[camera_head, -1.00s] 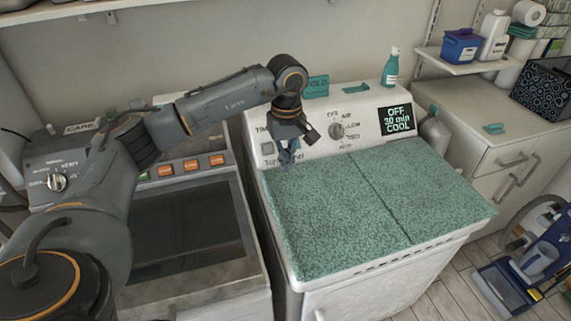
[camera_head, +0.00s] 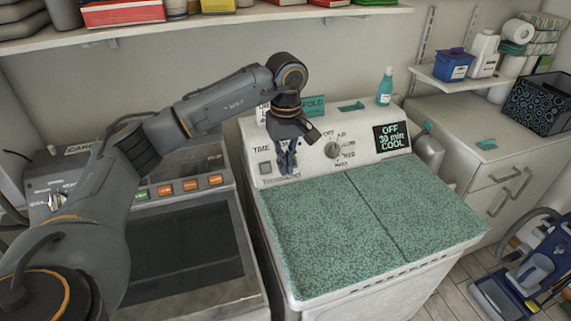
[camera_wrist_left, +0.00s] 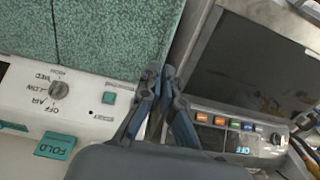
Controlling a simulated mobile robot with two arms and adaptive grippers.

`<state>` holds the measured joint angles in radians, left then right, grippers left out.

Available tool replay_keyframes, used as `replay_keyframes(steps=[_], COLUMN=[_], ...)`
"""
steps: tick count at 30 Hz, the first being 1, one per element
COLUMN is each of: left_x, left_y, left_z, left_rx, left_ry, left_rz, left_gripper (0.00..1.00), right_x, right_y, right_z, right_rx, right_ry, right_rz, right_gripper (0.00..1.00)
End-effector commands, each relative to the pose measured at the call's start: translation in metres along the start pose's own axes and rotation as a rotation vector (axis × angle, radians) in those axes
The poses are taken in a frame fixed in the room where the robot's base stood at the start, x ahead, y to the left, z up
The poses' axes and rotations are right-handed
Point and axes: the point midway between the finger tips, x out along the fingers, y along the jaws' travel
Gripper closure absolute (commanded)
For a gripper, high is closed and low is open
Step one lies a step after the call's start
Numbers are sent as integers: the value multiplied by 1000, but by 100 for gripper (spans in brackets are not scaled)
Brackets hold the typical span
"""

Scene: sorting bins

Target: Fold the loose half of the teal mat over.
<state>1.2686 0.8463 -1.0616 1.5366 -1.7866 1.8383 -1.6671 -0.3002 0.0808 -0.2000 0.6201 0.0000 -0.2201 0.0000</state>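The teal mat (camera_head: 330,230) is speckled and lies flat on top of the white machine. A dark line runs across it from back to front and splits it into two halves. My left gripper (camera_head: 287,172) points down at the mat's back left corner, in front of the machine's panel. In the left wrist view its fingertips (camera_wrist_left: 160,70) are together beside the corner of the mat (camera_wrist_left: 115,40), with nothing visible between them. Whether they touch the mat is unclear. My right gripper is not in view.
The white panel (camera_head: 350,153) with its knob stands behind the mat. A teal FOLD tag (camera_head: 312,106) and a teal bottle (camera_head: 385,86) are on top of it. A second machine (camera_head: 185,240) stands at left; a counter (camera_head: 455,125) stands at right.

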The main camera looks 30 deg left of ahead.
Motion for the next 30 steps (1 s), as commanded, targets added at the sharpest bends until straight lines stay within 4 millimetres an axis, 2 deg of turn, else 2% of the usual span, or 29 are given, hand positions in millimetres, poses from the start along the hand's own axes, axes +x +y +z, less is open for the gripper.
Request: replay_keyframes(steps=[1,5,6,16,21,30], left_x=[0,0,0,-6,-27,-61], left_y=[0,0,0,0,0,1], left_z=[0,0,0,0,0,0], left_rx=[0,0,0,0,0,0], left_ry=[0,0,0,0,1,1], left_rz=[0,0,0,1,2,3], left_gripper=[81,55,53,53,53,53], right_x=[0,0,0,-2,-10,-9], right_y=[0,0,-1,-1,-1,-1], right_z=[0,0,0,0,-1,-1], right_rx=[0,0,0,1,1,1], right_ry=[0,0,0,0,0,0], right_rz=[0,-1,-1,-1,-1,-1], right_gripper=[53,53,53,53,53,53])
